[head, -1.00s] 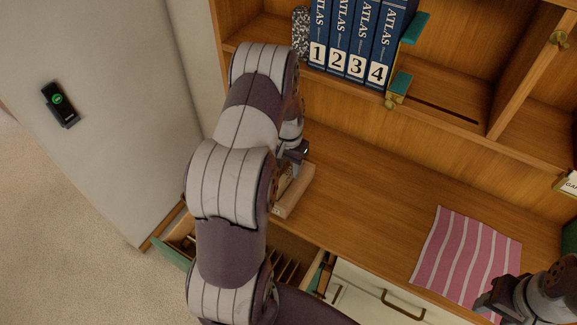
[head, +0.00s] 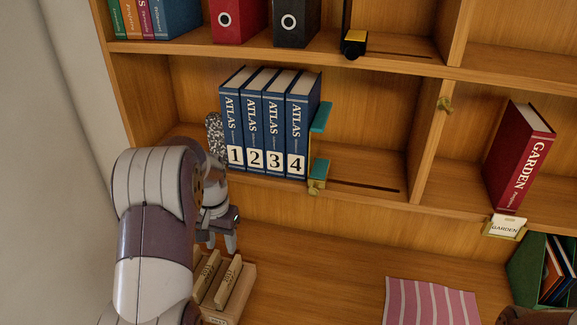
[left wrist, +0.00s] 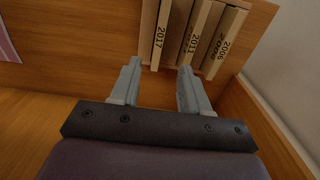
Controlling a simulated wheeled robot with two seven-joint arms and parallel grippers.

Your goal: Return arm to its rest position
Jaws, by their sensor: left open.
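My left arm comes in from the left in the head view. Its gripper (head: 225,238) hangs over the desk, just behind a small wooden file box (head: 243,300) with labelled dividers. In the left wrist view the gripper (left wrist: 159,68) is open, its two fingers apart with nothing between them. The box's dividers (left wrist: 190,35), marked 2017, 2011 and 2006, lie just beyond the fingertips there. Only a dark piece of my right arm shows at the bottom right edge of the head view; its gripper is out of view.
Blue atlas volumes (head: 268,125) stand on the shelf above my left gripper, beside a speckled bookend (head: 215,138) and a teal bracket (head: 320,118). A red garden book (head: 519,158) leans at right. A pink striped cloth (head: 430,304) lies on the desk, with bare wood to its left.

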